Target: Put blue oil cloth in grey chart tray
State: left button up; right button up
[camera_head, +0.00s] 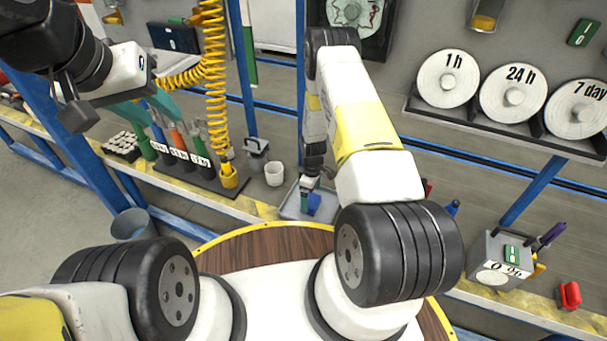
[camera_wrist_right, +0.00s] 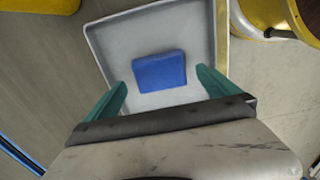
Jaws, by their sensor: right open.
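The blue oil cloth (camera_wrist_right: 160,72) lies flat inside the grey chart tray (camera_wrist_right: 112,46) in the right wrist view. In the head view the blue cloth (camera_head: 314,203) also shows in the grey tray (camera_head: 291,207), partly hidden by my right gripper. My right gripper (camera_wrist_right: 160,90) is open over the tray, its green fingers apart on either side of the cloth's near edge, with nothing between them that I can see held. My left gripper (camera_head: 75,115) is at the upper left of the head view, far from the tray; its jaws are not clear.
A white cup (camera_head: 275,174) and a yellow coiled hose (camera_head: 215,80) stand left of the tray. A grey box with tools (camera_head: 500,262) and a red object (camera_head: 569,296) are at right. Labelled discs (camera_head: 450,78) sit on a shelf.

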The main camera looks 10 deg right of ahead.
notch_tip(320, 180, up, 39)
jog(key=s+a+m+t+y, duration=0.1)
jog(key=s+m+t, duration=0.15)
jog(key=m, duration=0.25)
jog(key=s+a+r+m+t, duration=0.1)
jog(key=s+r+m+t, duration=0.1)
jog(key=s+r, duration=0.7)
jog(key=s+r+m+t+y, duration=0.1)
jog(key=s+r+m, duration=0.2)
jog(key=s+r, duration=0.6)
jog(key=s, duration=0.4)
jog(key=shift+s+a+t, duration=0.3)
jog(key=shift+a+t, duration=0.05)
jog(key=shift+a, duration=0.05)
